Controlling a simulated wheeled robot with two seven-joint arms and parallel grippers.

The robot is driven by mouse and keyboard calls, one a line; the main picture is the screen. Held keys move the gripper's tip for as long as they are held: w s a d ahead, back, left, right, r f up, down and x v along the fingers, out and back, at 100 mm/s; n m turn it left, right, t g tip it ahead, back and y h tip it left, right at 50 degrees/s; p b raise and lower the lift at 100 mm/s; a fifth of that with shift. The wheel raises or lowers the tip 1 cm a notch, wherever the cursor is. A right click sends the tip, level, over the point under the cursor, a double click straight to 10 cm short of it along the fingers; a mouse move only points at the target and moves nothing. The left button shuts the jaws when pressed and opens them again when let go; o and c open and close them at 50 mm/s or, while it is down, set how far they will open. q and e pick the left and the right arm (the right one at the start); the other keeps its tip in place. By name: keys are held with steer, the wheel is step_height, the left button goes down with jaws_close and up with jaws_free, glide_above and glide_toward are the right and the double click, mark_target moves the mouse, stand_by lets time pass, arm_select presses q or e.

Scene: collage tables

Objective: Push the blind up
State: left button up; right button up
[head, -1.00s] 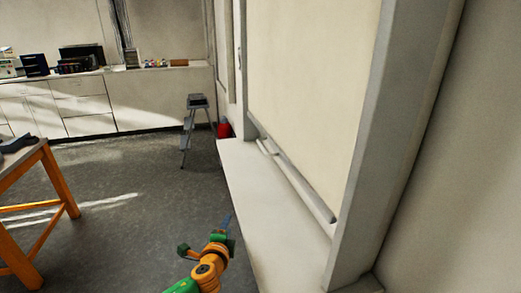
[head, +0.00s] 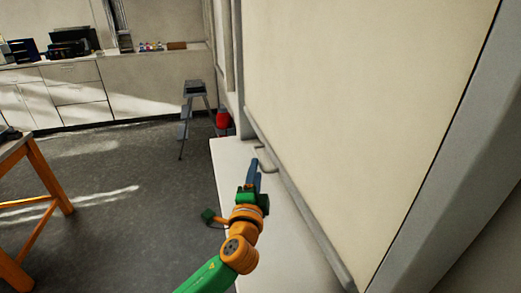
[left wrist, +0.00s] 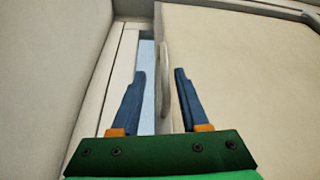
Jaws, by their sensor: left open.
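The blind (head: 365,110) is a large cream panel in the window frame, lowered almost to the sill, with a grey bar (head: 305,210) along its bottom edge. A small grey handle (head: 266,161) sticks out from this bar near its far end. My left gripper (head: 254,172) is open over the sill, its blue fingers close to the handle. In the left wrist view the blind (left wrist: 245,70) fills the right side. The curved handle (left wrist: 165,85) appears between the two open fingers (left wrist: 159,75); I cannot tell whether they touch it. My right gripper is not in view.
The white sill (head: 285,255) runs below the blind. A step stool (head: 193,105) and a red object (head: 223,119) stand beyond it. An orange-legged table (head: 45,180) is at the left, and a counter (head: 60,90) at the back. The floor between is clear.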

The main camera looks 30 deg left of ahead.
mark_target(258, 156)
arm_select(q)
steer(key=x, duration=0.3)
steer(key=p+x, duration=0.1)
steer(key=x, duration=0.1)
steer(key=shift+r, duration=0.4)
steer(key=shift+w+a+f, duration=0.2)
steer(key=shift+w, duration=0.25)
steer(key=shift+s+r, duration=0.1)
steer(key=shift+s, duration=0.05)
steer(key=shift+c, duration=0.5)
jaws_close()
steer(key=shift+r, duration=0.15)
